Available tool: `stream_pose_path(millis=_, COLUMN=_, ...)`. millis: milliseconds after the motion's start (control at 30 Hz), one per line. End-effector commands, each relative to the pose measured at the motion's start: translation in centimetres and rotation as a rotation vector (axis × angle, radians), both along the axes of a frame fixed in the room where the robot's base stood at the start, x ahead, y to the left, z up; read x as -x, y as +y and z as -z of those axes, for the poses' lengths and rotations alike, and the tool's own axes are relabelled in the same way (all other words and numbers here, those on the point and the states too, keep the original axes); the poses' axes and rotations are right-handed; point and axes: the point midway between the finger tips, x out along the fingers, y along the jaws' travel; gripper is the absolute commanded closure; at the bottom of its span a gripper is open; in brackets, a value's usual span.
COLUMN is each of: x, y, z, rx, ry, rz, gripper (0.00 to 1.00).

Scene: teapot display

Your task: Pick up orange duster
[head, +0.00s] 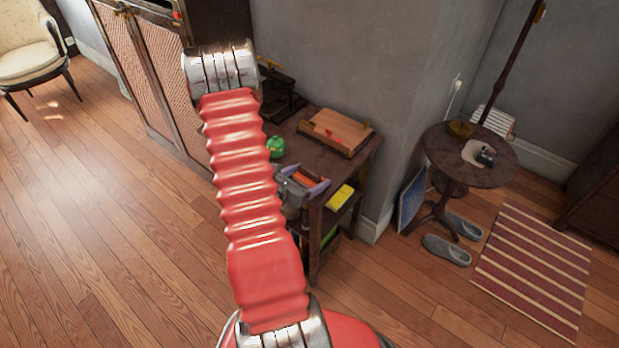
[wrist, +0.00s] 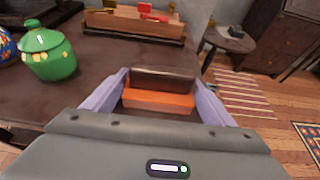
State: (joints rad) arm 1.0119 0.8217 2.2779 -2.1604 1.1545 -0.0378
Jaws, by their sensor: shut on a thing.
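The orange duster (wrist: 158,98) is a block with an orange part and a dark brown part. In the wrist view it sits between the two purple fingers of my gripper (wrist: 161,84), which is shut on it. In the head view the orange duster (head: 305,177) shows as a small orange strip between the fingers of my gripper (head: 303,179), at the front of the dark wooden table. I cannot tell whether the duster touches the tabletop. My red arm hides part of the table in the head view.
A green lidded pot (wrist: 48,52) stands left of my gripper on the table (wrist: 92,88). A wooden tray (head: 338,131) lies toward the back. A yellow object (head: 340,196) rests on a shelf below. A round table (head: 450,165) stands to the right. Open floor is at left.

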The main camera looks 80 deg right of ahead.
Motion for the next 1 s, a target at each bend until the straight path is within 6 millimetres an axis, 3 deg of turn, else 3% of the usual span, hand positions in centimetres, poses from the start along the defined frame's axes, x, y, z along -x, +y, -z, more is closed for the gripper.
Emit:
stream_pose_path(millis=433, x=0.0, y=-0.1, z=-1.5, rx=0.003, ry=-0.002, rz=0.001, gripper=0.45)
stream_pose_path(millis=1000, x=0.0, y=0.0, z=-8.6, rx=0.002, ry=-0.002, rz=0.001, gripper=0.45)
